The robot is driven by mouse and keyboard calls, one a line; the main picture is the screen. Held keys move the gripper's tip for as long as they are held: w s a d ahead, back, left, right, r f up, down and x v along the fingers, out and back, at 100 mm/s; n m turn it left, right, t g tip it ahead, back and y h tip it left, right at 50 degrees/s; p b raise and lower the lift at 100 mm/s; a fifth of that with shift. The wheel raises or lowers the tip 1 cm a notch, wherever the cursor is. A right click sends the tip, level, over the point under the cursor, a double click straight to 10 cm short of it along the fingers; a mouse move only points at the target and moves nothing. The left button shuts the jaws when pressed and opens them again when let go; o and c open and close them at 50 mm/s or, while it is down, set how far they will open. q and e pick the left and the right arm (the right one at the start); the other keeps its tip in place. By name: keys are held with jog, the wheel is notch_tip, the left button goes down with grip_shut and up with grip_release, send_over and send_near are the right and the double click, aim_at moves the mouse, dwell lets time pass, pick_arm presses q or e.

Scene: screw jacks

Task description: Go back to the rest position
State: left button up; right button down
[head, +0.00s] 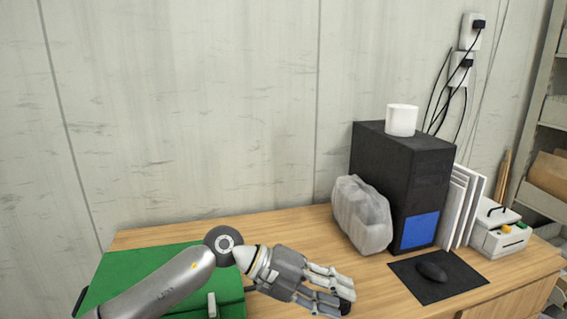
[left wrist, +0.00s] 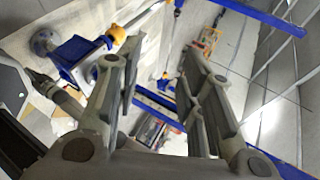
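My left gripper (head: 335,291) reaches in from the left over the wooden table, to the right of the green case. In the left wrist view its two fingers stand well apart, and the gap between their tips (left wrist: 160,68) holds nothing. A blue device with an orange part (left wrist: 82,58), perhaps a screw jack, shows beyond the left finger and is partly hidden by it. My right gripper is in neither view.
The wooden table (head: 300,227) carries a green case (head: 140,267), a clear bag (head: 362,214), a black computer tower (head: 400,170) with a white cup (head: 401,120), a mouse (head: 432,271) on a dark mat, and a white box (head: 499,236). Shelves stand at the right.

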pick_arm(q)
notch_tip(320, 180, up, 9)
jog(key=d+n+t+h, duration=0.1)
jog(key=n+t+h, duration=0.6)
jog(key=h, duration=0.1)
jog(key=w+a+f+n+t+y, duration=0.1)
jog(key=w+a+n+t+y, duration=0.4)
jog(key=a+n+t, duration=0.6)
jog(key=s+a+f+n+g+y, duration=0.1)
jog(key=s+a+f+n+y, duration=0.2)
jog(key=a+f+n+y, duration=0.6)
jog(key=s+a+f+n+g+y, duration=0.1)
jog(key=s+a+f+n+y, duration=0.35)
jog(key=f, duration=0.65)
jog(key=s+a+f+n+g+y, duration=0.1)
jog(key=s+a+f+g, duration=0.1)
jog(key=s+f+g, duration=0.45)
jog(key=s+a+f+n+g, duration=0.1)
jog(key=s+a+f, duration=0.15)
jog(key=s, duration=0.65)
jog(key=s+a+f+n+g+y, duration=0.1)
jog(key=s+f+g, duration=0.35)
jog(key=s, duration=0.35)
notch_tip(320, 180, down, 25)
jog(key=s+a+f+g, duration=0.1)
jog(key=s+a+f, duration=0.2)
jog(key=s+f, duration=1.4)
jog(key=shift+s+f+g, duration=0.3)
jog(key=shift+f+g, duration=0.05)
jog(key=shift+g, duration=0.05)
